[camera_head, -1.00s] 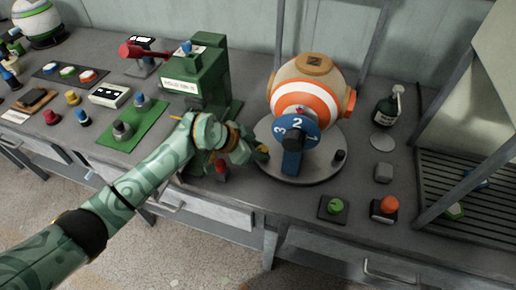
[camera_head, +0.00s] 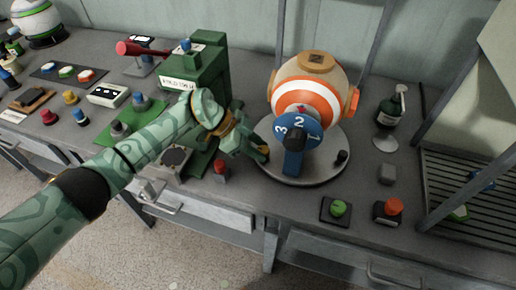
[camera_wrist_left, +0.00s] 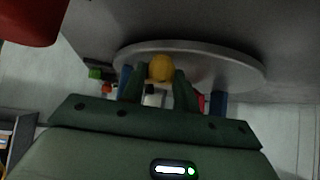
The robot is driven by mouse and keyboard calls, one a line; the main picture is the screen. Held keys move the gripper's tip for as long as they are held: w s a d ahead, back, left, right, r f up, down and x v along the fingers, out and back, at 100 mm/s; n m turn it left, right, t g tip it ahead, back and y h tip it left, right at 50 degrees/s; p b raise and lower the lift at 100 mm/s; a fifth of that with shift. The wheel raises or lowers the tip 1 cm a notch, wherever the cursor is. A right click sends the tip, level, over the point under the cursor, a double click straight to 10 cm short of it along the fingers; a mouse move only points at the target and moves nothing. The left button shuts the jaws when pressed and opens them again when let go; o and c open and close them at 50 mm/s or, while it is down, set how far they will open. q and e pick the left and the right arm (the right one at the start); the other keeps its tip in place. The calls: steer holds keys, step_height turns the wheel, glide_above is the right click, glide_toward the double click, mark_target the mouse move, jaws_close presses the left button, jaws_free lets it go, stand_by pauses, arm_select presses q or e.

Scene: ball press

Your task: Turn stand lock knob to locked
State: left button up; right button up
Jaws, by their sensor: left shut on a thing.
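The stand is a round grey plate (camera_head: 325,168) on the bench, and it carries an orange-and-white striped ball (camera_head: 305,92) and a blue numbered dial (camera_head: 298,134). My left gripper (camera_head: 260,151) is at the plate's left edge. In the left wrist view, its two fingers are shut on a small yellow knob (camera_wrist_left: 160,67), with the grey plate behind it. I take this for the stand lock knob; its lock marking cannot be read. In the head view the fingers hide the knob. A small black knob (camera_head: 341,157) stands on the plate's right side. My right gripper is not in view.
A green press machine (camera_head: 197,69) stands just behind my left arm. A red-topped button (camera_head: 221,167) sits close below the gripper. Green (camera_head: 338,208) and orange (camera_head: 393,207) buttons stand front right. A dark bottle (camera_head: 388,110) is right of the stand.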

mark_target(258, 148)
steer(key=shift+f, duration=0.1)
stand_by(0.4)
arm_select(q)
steer(key=o, duration=1)
step_height(258, 148, up, 3)
steer(key=shift+w+p, duration=0.1)
steer(key=shift+p, duration=0.5)
steer(key=s+r+p, duration=0.2)
steer(key=s+r, duration=0.1)
steer(key=s, duration=0.1)
steer(key=s+r+p, duration=0.3)
steer(key=s, duration=0.2)
steer(key=s+r+p, duration=0.3)
steer(key=s+r, duration=0.1)
steer(key=s, duration=0.1)
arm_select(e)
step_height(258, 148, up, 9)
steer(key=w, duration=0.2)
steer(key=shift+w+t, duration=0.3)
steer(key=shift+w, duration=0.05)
